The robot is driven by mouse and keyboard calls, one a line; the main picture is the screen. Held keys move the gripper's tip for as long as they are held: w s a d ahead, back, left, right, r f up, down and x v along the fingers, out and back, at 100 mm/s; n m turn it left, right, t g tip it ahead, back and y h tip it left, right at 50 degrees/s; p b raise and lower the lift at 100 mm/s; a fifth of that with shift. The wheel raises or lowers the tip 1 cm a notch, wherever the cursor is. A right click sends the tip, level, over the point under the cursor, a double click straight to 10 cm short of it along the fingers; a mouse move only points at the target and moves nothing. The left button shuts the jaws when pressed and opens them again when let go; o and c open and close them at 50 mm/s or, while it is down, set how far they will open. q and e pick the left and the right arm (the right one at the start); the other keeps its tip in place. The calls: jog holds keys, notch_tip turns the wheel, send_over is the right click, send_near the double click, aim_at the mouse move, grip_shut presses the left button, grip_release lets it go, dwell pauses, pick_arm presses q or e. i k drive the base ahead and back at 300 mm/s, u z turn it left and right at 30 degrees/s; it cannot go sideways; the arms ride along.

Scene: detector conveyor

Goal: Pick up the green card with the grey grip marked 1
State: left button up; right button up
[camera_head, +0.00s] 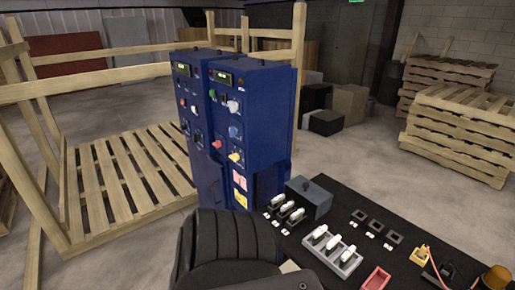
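I cannot make out a green card with a grey grip or any number 1 in the head view. A light grey rack (345,267) on the black table holds several upright pieces with white tops (319,232). Another group of white-topped pieces (290,206) stands farther back, beside a dark grey box (312,199). Any marks on these pieces are too small to read. Neither of my grippers shows in the head view.
The black table (345,207) also bears a red tray (376,279) and a yellow part (421,254). A blue cabinet (263,110) stands behind its left end. A black ribbed shape (232,240) fills the bottom centre. Wooden pallets (455,133) are stacked at right.

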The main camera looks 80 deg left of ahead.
aim_at(278, 201)
jog(key=u, duration=1)
jog(key=i, duration=0.85)
jog(key=u, duration=0.85)
